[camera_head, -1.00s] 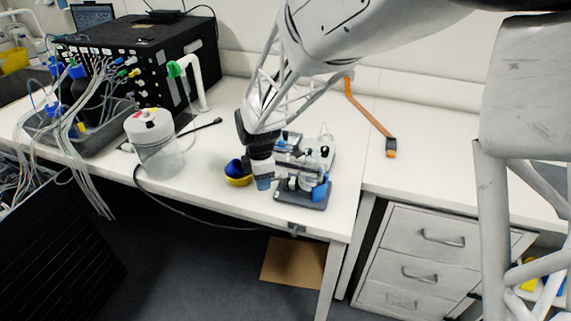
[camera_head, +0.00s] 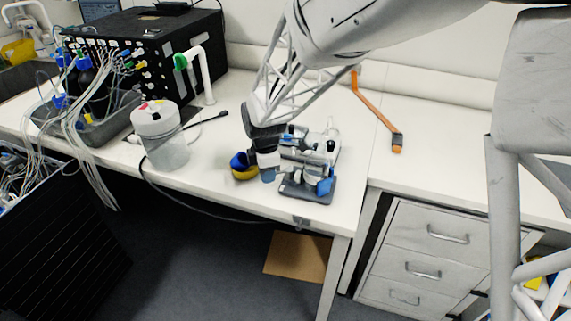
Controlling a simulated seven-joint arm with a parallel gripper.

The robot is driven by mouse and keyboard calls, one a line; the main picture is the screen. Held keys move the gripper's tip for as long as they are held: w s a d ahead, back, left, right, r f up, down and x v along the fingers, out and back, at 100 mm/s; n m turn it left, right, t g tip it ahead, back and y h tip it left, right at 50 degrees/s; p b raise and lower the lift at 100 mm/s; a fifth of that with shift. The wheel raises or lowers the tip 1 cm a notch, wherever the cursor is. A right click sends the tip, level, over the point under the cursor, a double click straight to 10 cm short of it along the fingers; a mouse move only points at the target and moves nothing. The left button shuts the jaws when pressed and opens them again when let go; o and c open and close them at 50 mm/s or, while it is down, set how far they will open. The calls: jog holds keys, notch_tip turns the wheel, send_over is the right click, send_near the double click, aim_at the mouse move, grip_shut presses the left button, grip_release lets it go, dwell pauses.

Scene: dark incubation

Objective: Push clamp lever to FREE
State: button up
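The clamp device (camera_head: 308,158) stands on the white bench near its front edge, on a dark base plate (camera_head: 306,188). It has pale metal parts and a blue part (camera_head: 325,187) at its front right. Which part is the lever, and any FREE marking, are too small to make out. My gripper (camera_head: 268,168) points down at the left side of the device, very close to it. I cannot tell whether it touches. Its fingertips are small and partly blurred, so their opening is unclear.
A blue and yellow bowl-like item (camera_head: 243,167) sits just left of my gripper. A black cable hangs along the bench front.

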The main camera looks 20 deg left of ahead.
dwell(0.4)
jog(key=shift+w+a+m, duration=0.35)
jog(key=shift+w+m, duration=0.25)
jog(key=shift+m, duration=0.6)
jog(key=shift+w+a+m, duration=0.2)
jog(key=shift+w+m, duration=0.4)
jog(key=shift+m, duration=0.7)
jog(key=shift+w, duration=0.1)
jog(key=shift+w+a+m, duration=0.1)
jog(key=shift+w+m, duration=0.5)
jog(key=shift+m, duration=0.6)
jog(key=shift+w, duration=0.1)
